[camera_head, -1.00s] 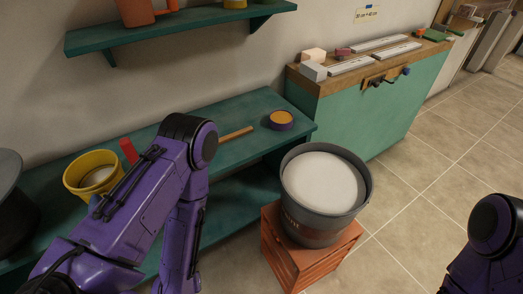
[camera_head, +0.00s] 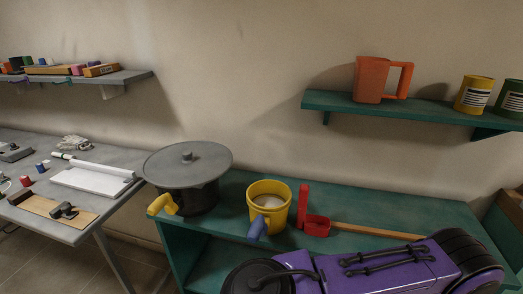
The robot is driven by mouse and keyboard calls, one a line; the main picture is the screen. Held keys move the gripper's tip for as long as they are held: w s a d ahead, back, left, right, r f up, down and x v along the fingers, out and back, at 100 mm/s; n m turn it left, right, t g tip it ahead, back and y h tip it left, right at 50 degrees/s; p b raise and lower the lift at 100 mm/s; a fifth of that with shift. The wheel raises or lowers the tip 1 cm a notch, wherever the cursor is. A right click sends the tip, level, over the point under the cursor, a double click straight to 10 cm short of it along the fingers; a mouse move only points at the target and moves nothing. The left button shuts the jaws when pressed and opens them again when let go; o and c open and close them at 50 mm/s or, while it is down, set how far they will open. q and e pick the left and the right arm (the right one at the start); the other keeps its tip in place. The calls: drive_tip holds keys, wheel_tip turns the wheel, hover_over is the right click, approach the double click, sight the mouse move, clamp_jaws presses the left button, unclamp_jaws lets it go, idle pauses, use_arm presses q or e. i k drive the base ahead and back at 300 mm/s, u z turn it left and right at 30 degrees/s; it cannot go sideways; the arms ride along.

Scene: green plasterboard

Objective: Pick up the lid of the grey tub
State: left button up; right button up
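A dark grey tub (camera_head: 188,200) stands upright on the left end of the green bench. Its wide round grey lid (camera_head: 187,168), with a small knob on top, rests over it and overhangs its sides.
A yellow tub (camera_head: 268,207) with pale contents stands right of the lidded tub, beside a red tool (camera_head: 302,206). A yellow object (camera_head: 163,204) sits at the lidded tub's front left. A grey table (camera_head: 75,222) with tools is at left. A green shelf (camera_head: 425,112) hangs at upper right.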

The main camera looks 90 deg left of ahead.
sight(190, 165)
drive_tip(key=z, duration=0.05)
drive_tip(key=k, duration=1.6)
drive_tip(key=u, duration=1)
